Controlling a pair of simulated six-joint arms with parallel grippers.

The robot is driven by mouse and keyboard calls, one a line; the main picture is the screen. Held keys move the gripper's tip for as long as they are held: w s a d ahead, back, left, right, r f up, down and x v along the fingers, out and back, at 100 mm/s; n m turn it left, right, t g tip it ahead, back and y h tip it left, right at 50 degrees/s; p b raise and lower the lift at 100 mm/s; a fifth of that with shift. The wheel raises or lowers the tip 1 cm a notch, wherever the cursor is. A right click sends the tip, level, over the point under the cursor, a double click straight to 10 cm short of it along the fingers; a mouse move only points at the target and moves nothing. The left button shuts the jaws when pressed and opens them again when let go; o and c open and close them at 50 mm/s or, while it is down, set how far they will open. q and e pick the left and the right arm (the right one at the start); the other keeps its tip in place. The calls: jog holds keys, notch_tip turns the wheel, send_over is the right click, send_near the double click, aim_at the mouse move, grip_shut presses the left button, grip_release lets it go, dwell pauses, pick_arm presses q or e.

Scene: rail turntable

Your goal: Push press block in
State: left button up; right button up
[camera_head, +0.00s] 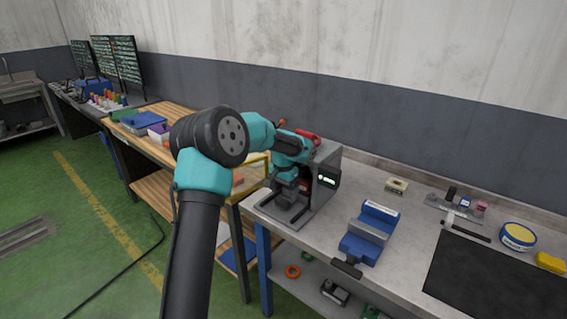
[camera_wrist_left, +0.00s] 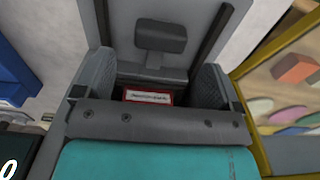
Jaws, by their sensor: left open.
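The press (camera_head: 327,179) is a grey upright machine with a lit display, at the left end of the workbench. Its low grey base with dark rails (camera_head: 285,212) sticks out toward me. In the left wrist view a dark grey handle-like block (camera_wrist_left: 160,36) lies between two dark rails, joined to a grey piece with a red-framed white label (camera_wrist_left: 148,97). I take this to be the press block. My left gripper (camera_head: 288,188) is over the base, in front of the press. Its fingers are apart on both sides of the labelled piece; contact cannot be told. My right gripper is not in view.
A blue vise-like fixture (camera_head: 370,233) stands right of the press. A black mat (camera_head: 495,280), a yellow-blue round tin (camera_head: 517,237) and small tools lie farther right. A yellow frame (camera_head: 258,166) stands close on the left. The bench between press and fixture is clear.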

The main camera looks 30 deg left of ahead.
pick_arm(q)
notch_tip(320, 180, up, 12)
dwell(0.4)
dwell(0.3)
